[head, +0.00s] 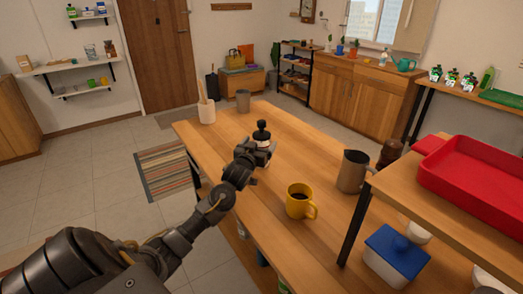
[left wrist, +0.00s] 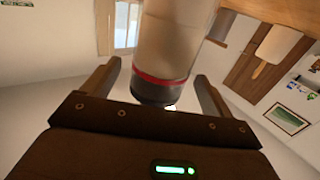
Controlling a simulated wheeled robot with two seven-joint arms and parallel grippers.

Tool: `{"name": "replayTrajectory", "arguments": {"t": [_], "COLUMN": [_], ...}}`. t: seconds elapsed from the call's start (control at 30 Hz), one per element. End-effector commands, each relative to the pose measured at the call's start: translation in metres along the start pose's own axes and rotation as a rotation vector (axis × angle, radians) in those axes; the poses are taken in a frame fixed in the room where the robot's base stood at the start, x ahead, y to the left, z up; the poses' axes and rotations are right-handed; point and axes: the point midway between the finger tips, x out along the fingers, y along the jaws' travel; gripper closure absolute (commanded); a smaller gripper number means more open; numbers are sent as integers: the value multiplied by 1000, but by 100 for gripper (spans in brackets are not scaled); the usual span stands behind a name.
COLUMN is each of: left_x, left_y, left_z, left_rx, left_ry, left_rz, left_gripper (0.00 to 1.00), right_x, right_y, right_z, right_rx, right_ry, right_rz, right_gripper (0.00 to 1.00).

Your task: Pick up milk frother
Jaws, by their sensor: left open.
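A small upright object with a black top (head: 262,132), which I take to be the milk frother, stands on the wooden table (head: 315,160). In the left wrist view, which is upside down, a pale cylinder with a red ring and dark end (left wrist: 172,50) appears between my fingers. My left gripper (head: 261,149) is at this object and partly hides its lower part. Its fingers (left wrist: 157,88) are open, one on each side, with gaps visible in the wrist view. My right gripper is not in view.
A yellow mug (head: 299,201) and a grey metal jug (head: 353,172) stand to the right. A utensil holder (head: 207,112) and grey cup (head: 243,100) stand behind. A raised shelf with a red tray (head: 475,175) is at right.

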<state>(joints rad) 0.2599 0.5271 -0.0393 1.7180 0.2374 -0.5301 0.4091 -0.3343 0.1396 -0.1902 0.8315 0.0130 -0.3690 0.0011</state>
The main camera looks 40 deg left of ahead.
Motion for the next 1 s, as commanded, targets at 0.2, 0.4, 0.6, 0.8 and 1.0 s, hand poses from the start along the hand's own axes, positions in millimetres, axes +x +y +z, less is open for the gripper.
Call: {"name": "replayTrajectory", "arguments": {"t": [0.2,0.4,0.6,0.8,1.0], "left_x": [8,8,8,8,8], "left_y": [0,0,0,0,0], "left_z": [0,0,0,-1,-1], "left_rx": [1,1,1,0,0], "left_ry": [0,0,0,2,2], "left_rz": [2,2,1,1,1], "left_gripper": [14,26,52,72,72], "right_x": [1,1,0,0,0], "right_y": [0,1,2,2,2], "right_z": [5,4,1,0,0], "right_rx": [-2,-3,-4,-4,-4], "right_ry": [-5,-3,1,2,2], "right_rz": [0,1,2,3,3], "right_gripper": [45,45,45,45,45]}}
